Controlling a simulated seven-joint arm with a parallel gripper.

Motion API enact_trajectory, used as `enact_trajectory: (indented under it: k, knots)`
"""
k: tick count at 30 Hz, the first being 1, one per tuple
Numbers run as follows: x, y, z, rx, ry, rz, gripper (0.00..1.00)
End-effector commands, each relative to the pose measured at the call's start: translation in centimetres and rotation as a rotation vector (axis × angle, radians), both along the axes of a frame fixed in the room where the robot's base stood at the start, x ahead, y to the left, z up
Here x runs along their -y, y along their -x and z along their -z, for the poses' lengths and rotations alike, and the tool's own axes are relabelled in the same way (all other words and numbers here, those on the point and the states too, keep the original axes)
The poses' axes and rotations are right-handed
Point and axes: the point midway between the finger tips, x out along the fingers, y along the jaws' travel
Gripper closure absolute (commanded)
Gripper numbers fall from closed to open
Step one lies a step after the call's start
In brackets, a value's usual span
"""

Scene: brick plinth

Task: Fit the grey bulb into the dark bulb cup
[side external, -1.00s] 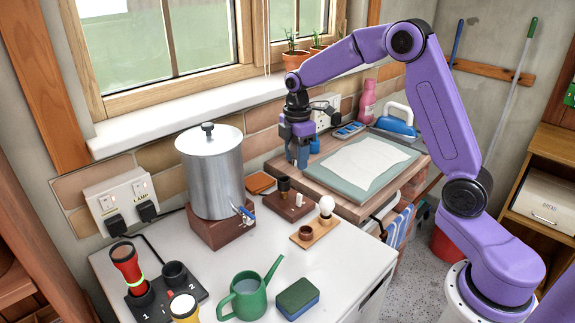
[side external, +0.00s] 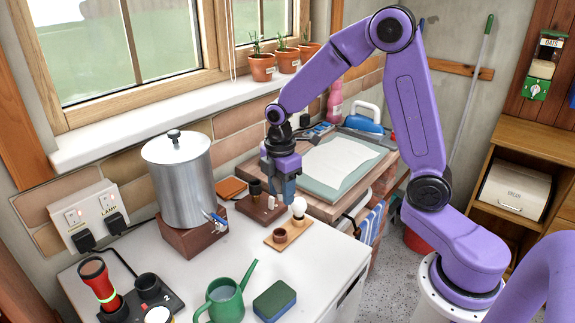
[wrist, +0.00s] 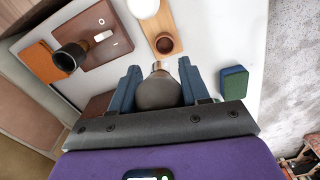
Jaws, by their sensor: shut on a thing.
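My gripper (wrist: 158,72) is shut on the grey bulb (wrist: 157,93), its two blue fingers on either side of the round glass. The bulb's narrow metal end points away from the wrist. In the side view my gripper (side external: 281,203) hangs above the white worktop, close to the dark bulb cup (side external: 255,188); the bulb is hard to make out there. The dark cup stands on a brown plinth (side external: 268,212) with a small white switch. In the wrist view the cup (wrist: 70,55) is left of the bulb, apart from it.
A wooden board (side external: 270,242) holds an empty-looking brown cup (side external: 280,235) and a white bulb (side external: 299,207), close in front of my gripper. A metal urn (side external: 182,180) stands left. A green watering can (side external: 224,300) and a sponge (side external: 274,300) are at the front.

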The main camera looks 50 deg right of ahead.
Motion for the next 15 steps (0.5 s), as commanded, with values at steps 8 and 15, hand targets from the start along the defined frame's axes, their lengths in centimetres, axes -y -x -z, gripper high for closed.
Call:
enact_trajectory:
  k: [8, 15]
  knots:
    - [-1.3, 0.4, 2.7, -0.001, 0.004, -0.002, 0.85]
    - [-1.3, 0.4, 4.4, -0.002, 0.005, -0.001, 0.85]
